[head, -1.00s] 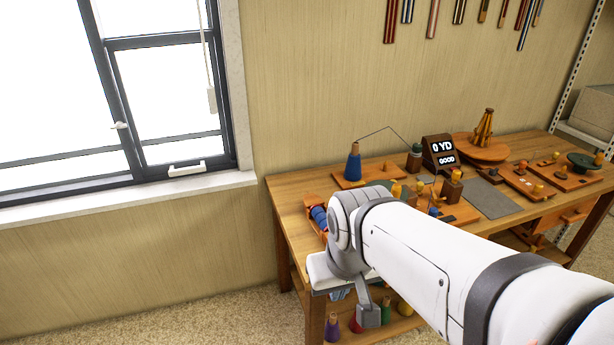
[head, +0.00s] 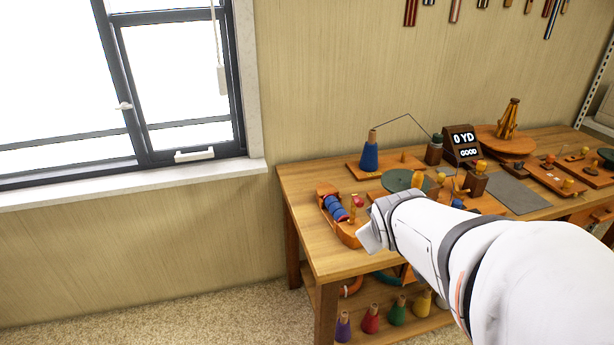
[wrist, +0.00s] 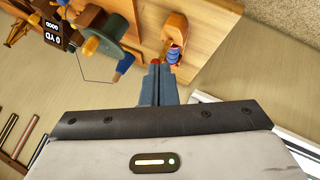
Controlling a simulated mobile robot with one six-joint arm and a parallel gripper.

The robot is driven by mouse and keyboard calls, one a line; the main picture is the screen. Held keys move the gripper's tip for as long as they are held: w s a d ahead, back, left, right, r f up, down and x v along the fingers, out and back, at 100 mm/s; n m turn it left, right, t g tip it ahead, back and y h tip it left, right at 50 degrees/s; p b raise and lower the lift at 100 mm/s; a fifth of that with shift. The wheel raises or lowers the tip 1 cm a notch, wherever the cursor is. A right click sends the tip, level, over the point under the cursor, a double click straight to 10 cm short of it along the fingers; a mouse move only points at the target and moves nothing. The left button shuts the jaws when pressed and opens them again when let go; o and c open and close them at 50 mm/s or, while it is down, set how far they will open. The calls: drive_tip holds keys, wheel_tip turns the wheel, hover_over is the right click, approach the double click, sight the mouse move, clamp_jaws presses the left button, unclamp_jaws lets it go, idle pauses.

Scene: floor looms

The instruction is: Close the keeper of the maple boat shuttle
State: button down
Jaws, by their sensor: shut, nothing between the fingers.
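The maple boat shuttle (head: 349,239) lies on the left end of the bench, an orange-brown boat shape with a blue bobbin (head: 336,208) inside. A peg with a red knob (head: 357,201), apparently the keeper, stands up at the bobbin's right side; whether it is latched is too small to tell. The shuttle (wrist: 176,24) also shows in the wrist view, just beyond my fingertips. My gripper (wrist: 158,68) is shut and empty, its dark fingers together and pointing toward the shuttle's bobbin end. Contact cannot be told. In the head view my wrist hides the fingers.
A board with a blue cone (head: 369,156) stands behind the shuttle. A green disc (head: 402,180) and the "0 YD GOOD" display (head: 462,146) stand to the right. The bench top (head: 300,186) is bare left of the shuttle. Several coloured cones stand on the lower shelf.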

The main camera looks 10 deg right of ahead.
drive_tip(key=w+d+f+n+t+b, duration=0.4)
drive_tip(key=d+f+n+t+b, duration=0.1)
drive_tip(key=d+n+b, duration=0.15)
drive_tip(key=n+t+y+b, duration=0.5)
drive_tip(key=n+b, duration=0.3)
drive_tip(key=n, duration=0.1)
approach(361, 206)
drive_tip(key=w, duration=0.6)
drive_tip(key=shift+w+a+r, duration=0.15)
drive_tip(key=shift+w+a, duration=0.1)
drive_tip(key=shift+w, duration=0.15)
